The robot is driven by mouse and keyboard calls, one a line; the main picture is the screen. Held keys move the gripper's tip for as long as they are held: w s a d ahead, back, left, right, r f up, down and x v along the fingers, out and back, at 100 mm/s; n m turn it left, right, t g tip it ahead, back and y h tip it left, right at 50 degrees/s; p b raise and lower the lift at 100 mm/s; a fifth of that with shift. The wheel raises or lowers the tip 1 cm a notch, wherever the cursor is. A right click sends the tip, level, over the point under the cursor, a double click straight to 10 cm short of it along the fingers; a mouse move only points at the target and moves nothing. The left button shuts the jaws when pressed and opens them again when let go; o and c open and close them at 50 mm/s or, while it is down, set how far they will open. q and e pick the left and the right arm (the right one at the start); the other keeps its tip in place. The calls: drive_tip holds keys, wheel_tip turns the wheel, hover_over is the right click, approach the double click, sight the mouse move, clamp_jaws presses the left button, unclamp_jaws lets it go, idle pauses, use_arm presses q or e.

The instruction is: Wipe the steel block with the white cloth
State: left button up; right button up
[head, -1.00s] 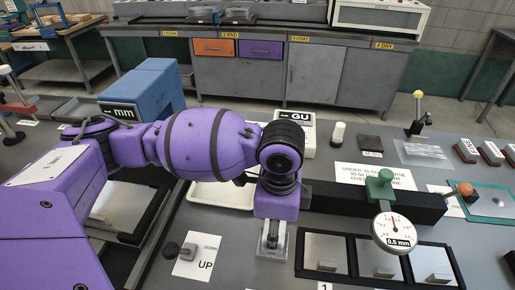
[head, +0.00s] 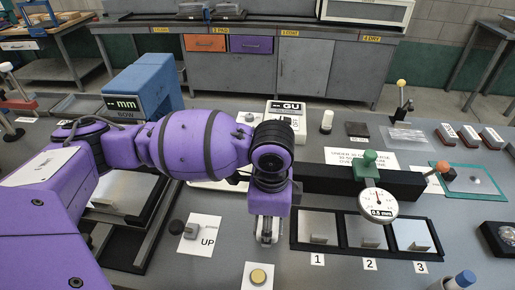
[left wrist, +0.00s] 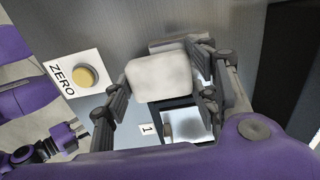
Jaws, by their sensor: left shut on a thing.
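My left gripper (head: 268,240) reaches down over the bench, left of the tray with slots 1 to 3. In the left wrist view its fingers (left wrist: 160,95) are shut on a white, rounded pad (left wrist: 160,78), which looks like the white cloth. A grey block-like thing (left wrist: 182,42) is partly hidden behind the pad; I cannot tell if they touch.
A round yellowish button (head: 258,277) on a white card lies in front of my left gripper. An UP card (head: 207,243) lies to its left. A dial gauge (head: 378,203) stands over the slots on a black bar.

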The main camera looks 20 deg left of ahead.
use_arm(q)
drive_tip(key=r+p, duration=0.1)
drive_tip(key=s+r+p, duration=0.1)
drive_tip(key=r, duration=0.1)
drive_tip(key=shift+d+r, duration=0.15)
drive_tip(key=shift+r, duration=0.05)
drive_tip(key=r+p, duration=0.2)
drive_tip(key=r, duration=0.1)
drive_tip(key=shift+w, duration=0.3)
drive_tip(key=shift+r+p, duration=0.3)
drive_tip(key=shift+p, duration=0.1)
drive_tip(key=shift+r+p, duration=0.55)
drive_tip(key=shift+r, duration=0.1)
use_arm(e)
wheel_tip(320, 180, up, 6)
drive_tip(key=w, duration=0.2)
drive_tip(key=shift+a+t, duration=0.25)
drive_tip(key=shift+t, duration=0.05)
use_arm(q)
drive_tip(key=shift+s+f, duration=0.1)
use_arm(e)
drive_tip(key=shift+a+f, duration=0.1)
drive_tip(key=shift+f, duration=0.05)
drive_tip(key=shift+w+a+y, duration=0.1)
drive_tip(key=shift+w+y, duration=0.15)
drive_tip(key=shift+y, duration=0.05)
